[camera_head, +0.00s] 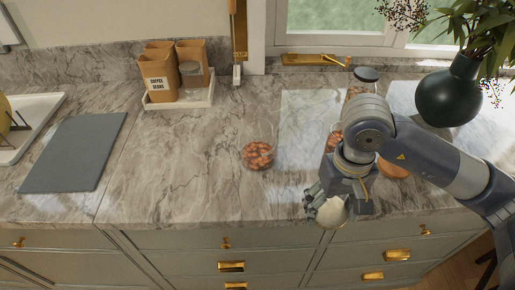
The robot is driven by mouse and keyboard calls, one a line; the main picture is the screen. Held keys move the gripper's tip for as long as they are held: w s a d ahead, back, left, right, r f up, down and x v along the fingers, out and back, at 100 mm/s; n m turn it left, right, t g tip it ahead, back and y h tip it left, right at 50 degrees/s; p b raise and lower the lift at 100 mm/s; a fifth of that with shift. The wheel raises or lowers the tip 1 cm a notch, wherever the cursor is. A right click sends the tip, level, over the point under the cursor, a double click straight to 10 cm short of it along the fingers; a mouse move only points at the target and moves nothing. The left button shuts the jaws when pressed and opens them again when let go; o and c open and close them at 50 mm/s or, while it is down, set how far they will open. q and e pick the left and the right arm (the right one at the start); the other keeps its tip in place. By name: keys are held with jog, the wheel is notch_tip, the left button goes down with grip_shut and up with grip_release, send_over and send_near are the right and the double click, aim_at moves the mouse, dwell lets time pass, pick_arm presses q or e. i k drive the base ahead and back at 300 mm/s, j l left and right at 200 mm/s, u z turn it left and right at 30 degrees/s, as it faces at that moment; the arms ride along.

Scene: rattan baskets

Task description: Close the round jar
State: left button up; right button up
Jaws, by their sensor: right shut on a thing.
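A round clear glass jar (257,153) with brown-orange pieces in its lower part stands on the marble counter. I see no lid on it. My right gripper (334,204) is low over the counter's front edge, to the right of and nearer than this jar. It is shut on a cream-coloured round thing (331,213). The fingers hide part of that thing, and I cannot tell if it is a lid. My left gripper is out of view.
Another glass jar (333,138) is partly hidden behind my right arm. A dark-lidded jar (365,76) and a dark green vase (449,94) stand behind. An orange-brown round thing (394,171) lies under the arm. The counter left of the jar is clear up to a grey board (75,153).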

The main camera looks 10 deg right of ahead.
aim_at(258, 139)
jog(key=l+u, duration=0.25)
jog(key=l, duration=0.15)
jog(key=k+l+u, duration=0.1)
jog(key=l+u, duration=0.15)
jog(key=k+l+u, duration=0.1)
jog(key=l+u, duration=0.15)
jog(key=l, duration=0.2)
jog(key=k+l+u, duration=0.25)
jog(key=i+l, duration=0.1)
